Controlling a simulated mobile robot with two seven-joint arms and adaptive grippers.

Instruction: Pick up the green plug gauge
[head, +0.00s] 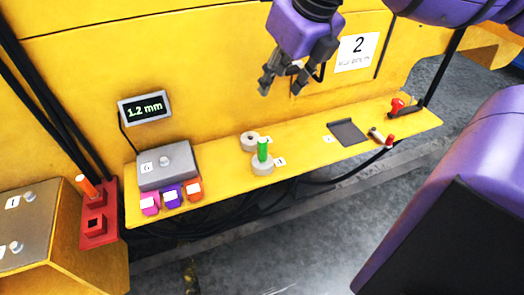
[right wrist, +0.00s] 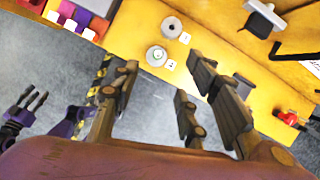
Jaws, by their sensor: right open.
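The green plug gauge (head: 263,148) stands upright in a pale grey ring (head: 262,168) near the front edge of the yellow shelf in the head view. In the right wrist view that ring (right wrist: 156,56) is seen from above; the gauge is hard to make out there. My right gripper (head: 283,84) is open and empty, above the shelf and apart from the gauge, higher in the head view. My left gripper (right wrist: 28,104) shows at the left edge of the right wrist view, its fingers apart with nothing seen between them, away from the gauge.
A second grey ring (head: 249,140) lies just behind the gauge's ring. A grey block (head: 168,165) and pink, purple and orange pieces (head: 172,196) are at left. A dark plate (head: 347,132) and red-knobbed parts (head: 397,105) are at right. The yellow wall rises behind.

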